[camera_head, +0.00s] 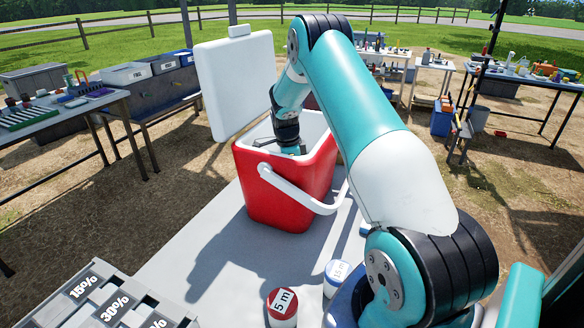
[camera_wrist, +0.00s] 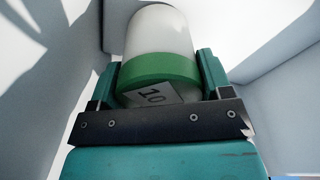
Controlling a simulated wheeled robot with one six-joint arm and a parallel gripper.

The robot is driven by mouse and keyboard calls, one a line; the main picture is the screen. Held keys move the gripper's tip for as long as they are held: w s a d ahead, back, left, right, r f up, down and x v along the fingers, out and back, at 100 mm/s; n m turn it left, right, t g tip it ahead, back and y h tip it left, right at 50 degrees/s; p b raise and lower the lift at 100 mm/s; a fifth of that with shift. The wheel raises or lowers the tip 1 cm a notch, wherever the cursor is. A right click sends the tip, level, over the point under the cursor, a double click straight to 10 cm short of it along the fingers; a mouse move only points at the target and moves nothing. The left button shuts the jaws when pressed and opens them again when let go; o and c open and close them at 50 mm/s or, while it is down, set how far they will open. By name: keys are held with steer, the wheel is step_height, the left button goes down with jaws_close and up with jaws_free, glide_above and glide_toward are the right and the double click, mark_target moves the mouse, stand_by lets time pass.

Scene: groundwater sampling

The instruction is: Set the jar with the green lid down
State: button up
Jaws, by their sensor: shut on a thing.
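The jar with the green lid (camera_wrist: 162,32) has a whitish body and a label reading "10" on its lid. In the wrist view my gripper (camera_wrist: 158,70) is shut on it, one finger on each side of the lid. White walls surround them, so the jar is inside the red cooler (camera_head: 275,205). In the head view my gripper (camera_head: 292,148) reaches down into the open cooler, and the jar is hidden there. I cannot tell whether the jar's base touches the cooler floor.
The cooler's white lid (camera_head: 237,82) stands open at its back left; its white handle (camera_head: 300,198) hangs in front. A grey slotted rack (camera_head: 105,300) is at front left.

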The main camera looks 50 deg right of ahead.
steer(key=shift+f, duration=0.15)
steer(key=o, duration=1.1)
